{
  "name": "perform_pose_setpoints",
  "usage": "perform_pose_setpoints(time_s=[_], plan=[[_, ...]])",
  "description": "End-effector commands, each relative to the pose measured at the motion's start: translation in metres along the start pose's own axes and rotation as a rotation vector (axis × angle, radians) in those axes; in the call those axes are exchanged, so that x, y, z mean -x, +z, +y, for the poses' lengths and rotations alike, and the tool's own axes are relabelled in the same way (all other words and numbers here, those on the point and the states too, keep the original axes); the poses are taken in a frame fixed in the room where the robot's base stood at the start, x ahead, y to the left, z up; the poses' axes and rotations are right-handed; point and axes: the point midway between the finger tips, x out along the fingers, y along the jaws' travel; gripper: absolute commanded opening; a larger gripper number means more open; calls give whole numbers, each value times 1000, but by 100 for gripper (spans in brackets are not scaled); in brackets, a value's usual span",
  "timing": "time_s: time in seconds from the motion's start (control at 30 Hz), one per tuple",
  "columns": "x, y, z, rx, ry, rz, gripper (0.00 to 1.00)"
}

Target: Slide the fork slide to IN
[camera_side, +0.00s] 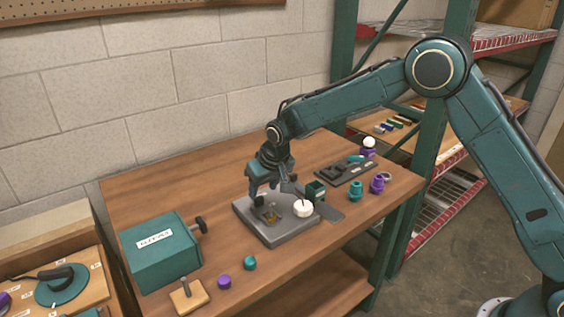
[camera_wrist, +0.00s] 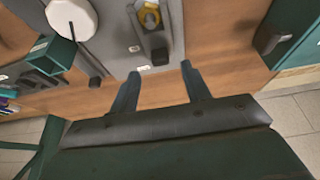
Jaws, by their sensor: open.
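The grey fixture plate (camera_side: 275,236) lies on the wooden table, and it also fills the top middle of the wrist view (camera_wrist: 112,40). What looks like the fork slide (camera_wrist: 152,40) is a dark bar with a raised end, set in the plate, with a yellow ring-like part (camera_wrist: 150,15) at its far end. Small white labels sit beside it, too small to read. My gripper (camera_side: 268,197) is over the plate's back left side. In the wrist view my gripper (camera_wrist: 160,75) is open and empty, its fingertips just short of the slide's raised end.
A white round part (camera_side: 303,208) sits on the plate's right side, next to a teal square holder (camera_side: 316,190). A labelled teal box (camera_side: 160,250) with a black knob stands left. Purple (camera_side: 224,282) and teal (camera_side: 250,263) caps lie in front. More parts stand right.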

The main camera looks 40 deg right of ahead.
Motion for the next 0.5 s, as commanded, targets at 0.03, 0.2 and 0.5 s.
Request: perform_pose_setpoints(time_s=[0.03, 0.2, 0.5], plan=[[9, 0, 0, 0, -1, 2, 47], [36, 0, -1, 1, -1, 2, 47], [76, 0, -1, 1, -1, 0, 47]])
